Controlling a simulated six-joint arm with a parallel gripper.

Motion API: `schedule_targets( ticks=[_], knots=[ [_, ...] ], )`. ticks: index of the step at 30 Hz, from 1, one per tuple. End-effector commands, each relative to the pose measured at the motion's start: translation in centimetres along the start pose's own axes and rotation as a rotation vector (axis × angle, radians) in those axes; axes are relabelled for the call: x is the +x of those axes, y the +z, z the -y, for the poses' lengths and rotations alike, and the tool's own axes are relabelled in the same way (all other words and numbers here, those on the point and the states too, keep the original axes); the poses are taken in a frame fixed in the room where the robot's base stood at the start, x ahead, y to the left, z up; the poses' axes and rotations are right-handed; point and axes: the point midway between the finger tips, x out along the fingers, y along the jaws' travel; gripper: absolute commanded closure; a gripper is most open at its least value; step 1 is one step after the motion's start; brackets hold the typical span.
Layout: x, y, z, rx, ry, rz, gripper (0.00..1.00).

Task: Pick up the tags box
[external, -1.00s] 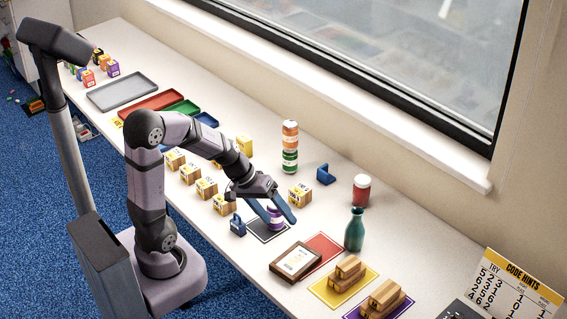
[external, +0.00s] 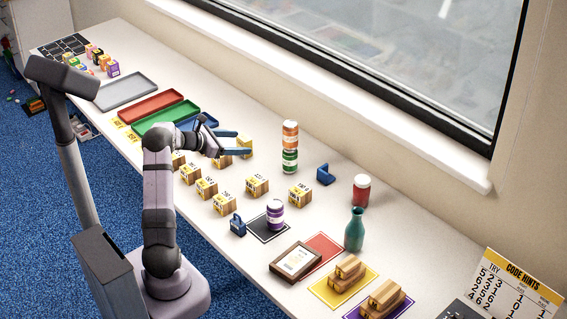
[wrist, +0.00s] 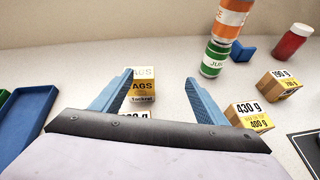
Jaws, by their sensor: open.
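The tags box (wrist: 143,84) is a small yellow and white carton with "TAGS" lettering, standing on the table. In the wrist view it shows between my fingers, closer to the left one, with part of its left side behind that finger. In the external view the tags box (external: 244,142) is partly hidden by my fingers. My gripper (external: 248,147) has blue fingers and is open and empty. In the wrist view my gripper (wrist: 159,78) points toward the tags box; I cannot tell whether either finger touches it.
Several weight-labelled cartons, such as the 430 g one (wrist: 249,118), stand near my gripper. A stack of orange and green cans (external: 290,147) is to its right. Green (external: 160,117) and blue trays lie to its left. A purple jar (external: 275,214) stands on a dark mat.

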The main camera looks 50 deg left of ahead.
Motion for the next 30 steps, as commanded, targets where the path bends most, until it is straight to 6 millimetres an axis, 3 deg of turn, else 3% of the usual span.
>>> schedule_targets(
  ticks=[3,6,24,30],
  knots=[
    [-0.5,-1.5,-2.4,-0.116,0.034,0.026,0.33],
    [-0.8,-1.8,-3.1,-0.155,0.043,0.037,0.33],
    [1.6,-1.6,-3.3,-0.161,0.043,0.037,0.33],
    [3.4,-1.3,-3.6,-0.161,0.042,0.036,0.33]
  ],
)
